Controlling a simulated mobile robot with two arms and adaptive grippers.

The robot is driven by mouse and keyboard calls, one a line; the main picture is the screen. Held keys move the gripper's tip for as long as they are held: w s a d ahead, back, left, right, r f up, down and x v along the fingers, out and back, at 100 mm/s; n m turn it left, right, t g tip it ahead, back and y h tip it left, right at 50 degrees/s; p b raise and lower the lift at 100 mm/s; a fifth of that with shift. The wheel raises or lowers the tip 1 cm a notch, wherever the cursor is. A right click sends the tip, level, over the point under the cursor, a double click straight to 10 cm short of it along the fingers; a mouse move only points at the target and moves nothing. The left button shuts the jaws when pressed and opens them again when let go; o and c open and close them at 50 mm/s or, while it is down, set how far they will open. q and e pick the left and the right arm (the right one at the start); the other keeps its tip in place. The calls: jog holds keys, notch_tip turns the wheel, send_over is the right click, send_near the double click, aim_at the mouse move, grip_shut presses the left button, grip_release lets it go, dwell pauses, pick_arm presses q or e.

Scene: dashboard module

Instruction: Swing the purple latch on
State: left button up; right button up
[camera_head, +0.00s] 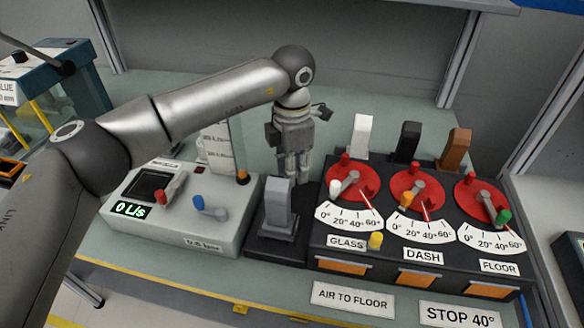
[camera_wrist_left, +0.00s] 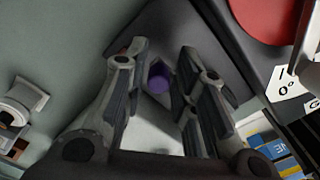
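The purple latch shows as a small round purple knob (camera_wrist_left: 158,78) in the left wrist view, against a dark base (camera_wrist_left: 185,30). I cannot make it out in the head view. My left gripper (camera_head: 293,178) points down just behind the grey upright block (camera_head: 279,205) on its black base. In the left wrist view my left gripper (camera_wrist_left: 160,85) is open, with one finger on each side of the purple knob. I see gaps between knob and fingers, but cannot tell how deep the knob sits between them. My right gripper is not in view.
A black panel (camera_head: 340,263) with three red dials (camera_head: 352,182) stands to the right. White (camera_head: 361,135), black (camera_head: 408,140) and brown (camera_head: 457,148) uprights rise behind it. A grey box (camera_head: 215,242) with a display and levers is at left. The bench behind the gripper is clear.

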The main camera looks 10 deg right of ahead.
pick_arm(q)
notch_tip(320, 180, up, 12)
dwell(0.6)
